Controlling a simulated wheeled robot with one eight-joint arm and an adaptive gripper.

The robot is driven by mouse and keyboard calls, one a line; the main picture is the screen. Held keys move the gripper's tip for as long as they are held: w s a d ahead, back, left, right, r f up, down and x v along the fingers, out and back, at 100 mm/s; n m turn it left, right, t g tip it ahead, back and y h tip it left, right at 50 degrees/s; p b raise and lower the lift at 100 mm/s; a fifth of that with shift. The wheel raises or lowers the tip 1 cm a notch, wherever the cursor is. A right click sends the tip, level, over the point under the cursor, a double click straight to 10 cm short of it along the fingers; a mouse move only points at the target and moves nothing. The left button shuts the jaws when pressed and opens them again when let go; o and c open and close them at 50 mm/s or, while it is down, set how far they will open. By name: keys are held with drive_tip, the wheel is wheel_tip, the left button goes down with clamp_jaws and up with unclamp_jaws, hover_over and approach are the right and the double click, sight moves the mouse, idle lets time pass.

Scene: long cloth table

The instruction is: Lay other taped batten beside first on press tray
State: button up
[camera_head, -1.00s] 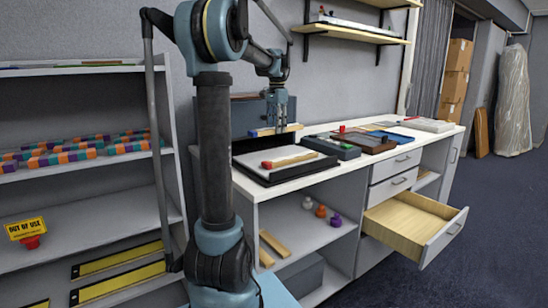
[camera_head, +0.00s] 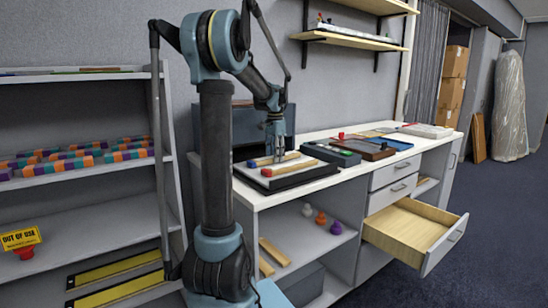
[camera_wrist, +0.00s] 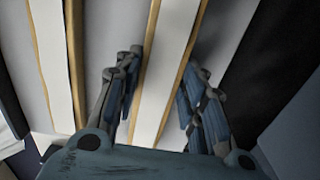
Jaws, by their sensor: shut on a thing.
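The press tray (camera_head: 300,179), black with a pale bed, sits on the counter. A wooden batten with a red end (camera_head: 291,166) lies on it towards the front. My gripper (camera_head: 275,159) is shut on the other batten (camera_head: 262,161), which has a blue end, behind the first and roughly parallel to it. In the wrist view the held batten (camera_wrist: 168,55), with a white strip and wooden edges, runs between my fingers (camera_wrist: 160,100). The first batten (camera_wrist: 52,55) is at left, with a gap between them. Whether the held batten touches the bed cannot be told.
A dark box (camera_head: 330,154) with a green item stands right of the tray, a brown tray (camera_head: 368,150) beyond it. An open drawer (camera_head: 410,232) juts out below the counter. A dark panel (camera_head: 240,125) stands behind the tray.

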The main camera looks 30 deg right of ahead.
drive_tip(key=shift+f, duration=0.2)
drive_tip(key=o, duration=1.1)
drive_tip(key=shift+r, duration=0.15)
